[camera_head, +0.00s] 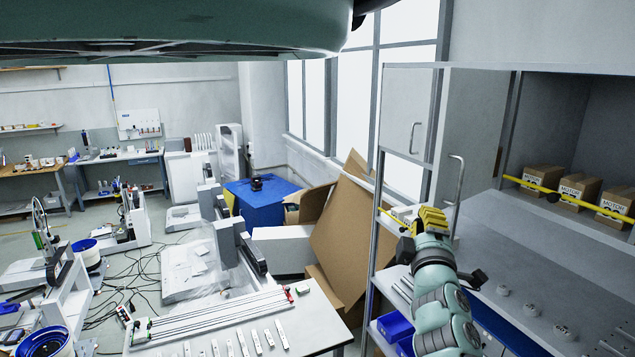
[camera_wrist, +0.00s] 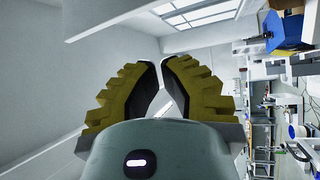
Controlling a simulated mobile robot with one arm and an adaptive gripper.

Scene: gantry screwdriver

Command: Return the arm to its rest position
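My gripper (camera_head: 428,219) has yellow ridged fingers and shows at the right of the head view, at the end of my grey-green arm. It is raised in front of the grey cabinet. In the wrist view the two yellow fingers of my gripper (camera_wrist: 160,62) curve toward each other and their tips come nearly together. A small light gap shows between the dark inner pads lower down. I see nothing held between them.
The grey cabinet (camera_head: 480,140) has a worktop and a shelf with several brown boxes (camera_head: 541,177) close to my arm. A white table (camera_head: 305,325) with rails stands front centre. A blue box (camera_head: 262,205) stands farther back.

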